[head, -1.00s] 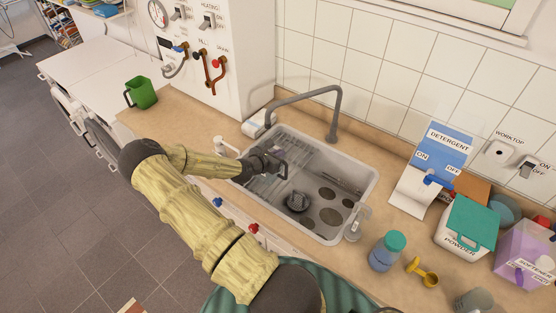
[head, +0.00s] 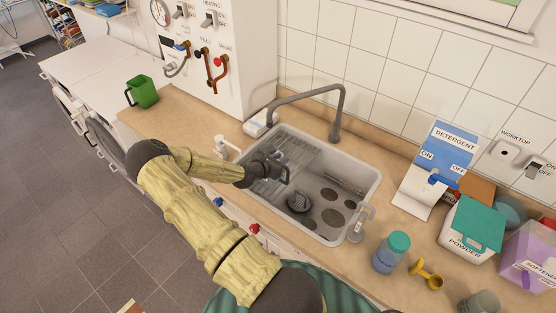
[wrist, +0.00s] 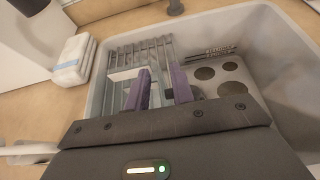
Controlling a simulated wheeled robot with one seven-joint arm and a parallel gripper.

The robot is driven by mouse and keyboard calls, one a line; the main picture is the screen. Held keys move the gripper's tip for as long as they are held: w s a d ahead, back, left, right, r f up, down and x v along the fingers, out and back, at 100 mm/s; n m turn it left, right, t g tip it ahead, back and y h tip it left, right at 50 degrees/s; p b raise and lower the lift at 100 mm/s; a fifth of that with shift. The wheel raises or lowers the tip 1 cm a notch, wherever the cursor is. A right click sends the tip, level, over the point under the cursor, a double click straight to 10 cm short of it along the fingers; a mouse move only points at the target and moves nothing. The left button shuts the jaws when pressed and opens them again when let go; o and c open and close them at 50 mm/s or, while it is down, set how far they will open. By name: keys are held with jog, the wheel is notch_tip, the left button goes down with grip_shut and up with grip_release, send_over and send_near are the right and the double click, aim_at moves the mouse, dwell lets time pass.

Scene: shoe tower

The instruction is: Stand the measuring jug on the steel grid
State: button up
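A green jug (head: 143,92) with a dark handle stands upright on the left of the worktop, well apart from my gripper. The steel grid (head: 296,148) covers the left part of the sink. It also shows in the wrist view (wrist: 140,50). My gripper (head: 283,172) is over the grid, inside the sink's outline. In the wrist view my gripper's two purple fingers (wrist: 160,82) stand apart with a gap between them. A pale flat shape (wrist: 124,75) shows beside the left finger over the grid; I cannot tell what it is.
A grey tap (head: 338,118) arches over the sink's back rim. A dark round strainer (head: 299,202) sits in the sink. A detergent dispenser (head: 437,160), a teal-capped bottle (head: 391,252) and a yellow scoop (head: 427,275) stand on the right. The worktop around the green jug is clear.

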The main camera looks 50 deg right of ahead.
jog(key=shift+r, duration=0.15)
jog(key=shift+a, duration=0.25)
jog(key=w+b+v, duration=0.1)
jog(key=b+v, duration=0.2)
jog(key=v, duration=0.8)
jog(key=shift+s+a, duration=0.25)
jog(key=shift+s, duration=0.25)
jog(key=shift+r, duration=0.15)
